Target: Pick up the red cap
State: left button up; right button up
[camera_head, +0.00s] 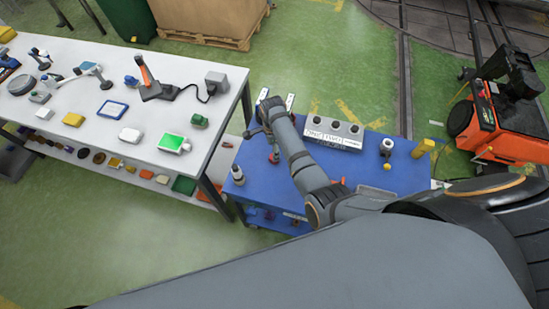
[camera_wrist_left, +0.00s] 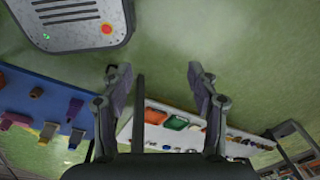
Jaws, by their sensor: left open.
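A small red item (camera_head: 274,157), which looks like the red cap, is on the blue cart top (camera_head: 232,205), partly beside my arm. It is too small to make out fully. My right gripper (camera_head: 250,133) is over the cart's left edge, up and left of the red item and apart from it in the picture. Its fingers are too small and covered to read. In the left wrist view my left gripper (camera_wrist_left: 153,76) is open and empty, pointing over green floor. In the head view it is not seen.
A white workbench (camera_head: 60,128) with tools and a lower shelf stands left of the cart. On the cart are a labelled grey box (camera_head: 334,131) and a yellow piece (camera_head: 423,147). An orange machine (camera_head: 500,125) stands right. Green floor lies between.

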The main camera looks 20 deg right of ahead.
jog(key=shift+w+f, duration=0.2)
jog(key=shift+f, duration=0.25)
jog(key=shift+w+d+f, duration=0.1)
jog(key=shift+w+f, duration=0.05)
jog(key=shift+w, duration=0.05)
jog(key=shift+f+b, duration=0.65)
jog(key=shift+b, duration=0.05)
jog(key=f+b, duration=0.3)
jog(key=b, duration=0.1)
jog(key=shift+s+a+f, duration=0.2)
jog(key=shift+s+f, duration=0.15)
jog(key=shift+s, duration=0.05)
jog(key=shift+f+b, duration=0.2)
jog(key=shift+b, duration=0.25)
jog(key=shift+w+r, duration=0.15)
jog(key=c, duration=0.6)
pick_arm(q)
notch_tip(320, 180, down, 6)
jog(key=w, duration=0.2)
pick_arm(e)
jog(key=c, duration=0.5)
pick_arm(q)
jog(key=shift+r+p, duration=0.2)
jog(key=shift+p, duration=0.1)
pick_arm(e)
jog(key=shift+r, duration=0.15)
